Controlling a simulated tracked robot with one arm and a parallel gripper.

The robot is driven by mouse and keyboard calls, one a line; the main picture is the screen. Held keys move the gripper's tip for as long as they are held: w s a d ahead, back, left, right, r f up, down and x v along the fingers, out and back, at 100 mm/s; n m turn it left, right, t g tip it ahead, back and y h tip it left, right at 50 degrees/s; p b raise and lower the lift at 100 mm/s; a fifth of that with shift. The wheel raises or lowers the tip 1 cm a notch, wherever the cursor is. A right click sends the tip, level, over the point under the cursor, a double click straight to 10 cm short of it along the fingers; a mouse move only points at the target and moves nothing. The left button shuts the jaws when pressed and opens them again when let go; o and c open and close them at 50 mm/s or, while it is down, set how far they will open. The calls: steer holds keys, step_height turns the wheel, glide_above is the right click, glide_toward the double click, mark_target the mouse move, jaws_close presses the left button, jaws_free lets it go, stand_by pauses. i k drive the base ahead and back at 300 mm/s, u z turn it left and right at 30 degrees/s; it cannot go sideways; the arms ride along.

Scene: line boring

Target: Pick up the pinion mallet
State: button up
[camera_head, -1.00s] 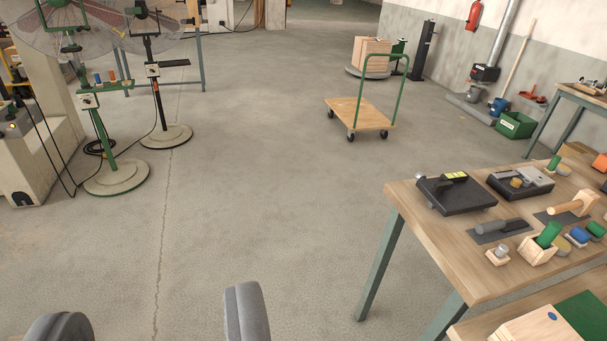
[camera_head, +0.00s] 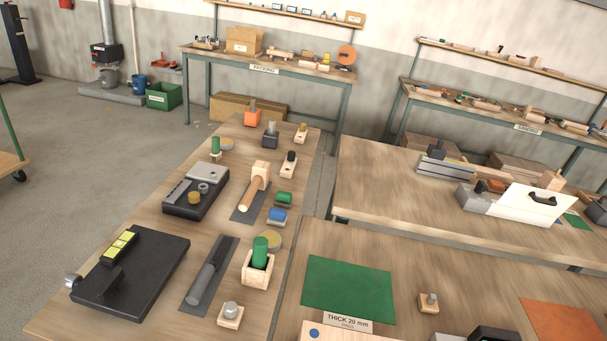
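Two hand tools lie on dark mats on the long wooden bench (camera_head: 125,232). One is a wooden mallet (camera_head: 252,190) with a pale block head at its far end and a round handle pointing toward me. The other is a dark grey tool (camera_head: 207,276) with a thick handle, nearer to me. No readable label shows which one is the pinion mallet. Both lie flat and untouched. My gripper is not in view.
A black plate with a yellow level (camera_head: 120,247) and a dark grey block fixture (camera_head: 196,188) stand left of the tools. A wooden box with a green cylinder (camera_head: 258,270) stands to the right. A green mat (camera_head: 348,287) lies on the right-hand bench. Open floor (camera_head: 60,180) is at left.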

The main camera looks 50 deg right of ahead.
mark_target(261, 169)
steer(key=z, duration=0.5)
steer(key=i, duration=0.9)
steer(key=z, duration=0.5)
